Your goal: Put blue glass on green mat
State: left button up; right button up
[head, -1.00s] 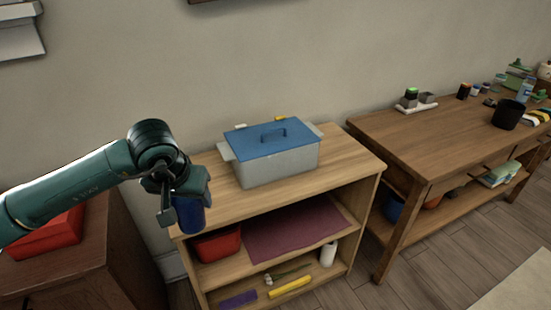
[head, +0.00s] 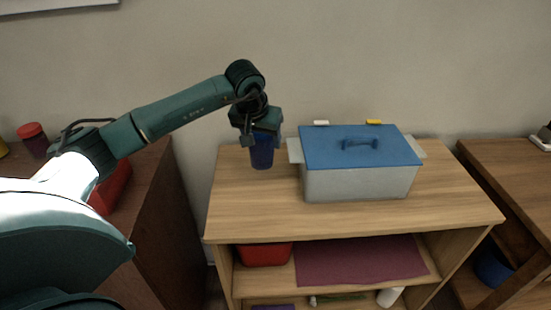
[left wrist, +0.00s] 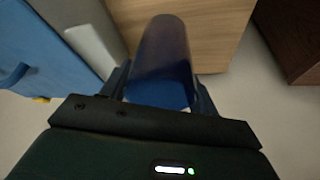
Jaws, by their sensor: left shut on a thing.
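My left gripper (head: 259,135) is shut on the blue glass (head: 262,153), which is upright below it. In the head view the glass is over the left back part of the wooden shelf's top (head: 252,205), left of the grey box; I cannot tell whether it touches the wood. In the left wrist view the glass (left wrist: 164,55) sits between the two fingers (left wrist: 160,92). I see no green mat in the current views. My right gripper is not in view.
A grey box (head: 358,184) with a blue lid (head: 330,152) stands close right of the glass. Below are a red container (head: 264,254) and a purple mat (head: 360,260). A dark cabinet (head: 155,230) stands left, a wooden table (head: 515,165) right. The shelf top's front is clear.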

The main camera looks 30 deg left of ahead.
aim_at(263, 156)
pick_arm(q)
jog(key=shift+w+f, duration=0.1)
jog(key=shift+f, duration=3.05)
jog(key=shift+f, duration=0.15)
jog(key=o, duration=1.1)
jog(key=shift+r, duration=0.4)
jog(key=shift+v, duration=5.75)
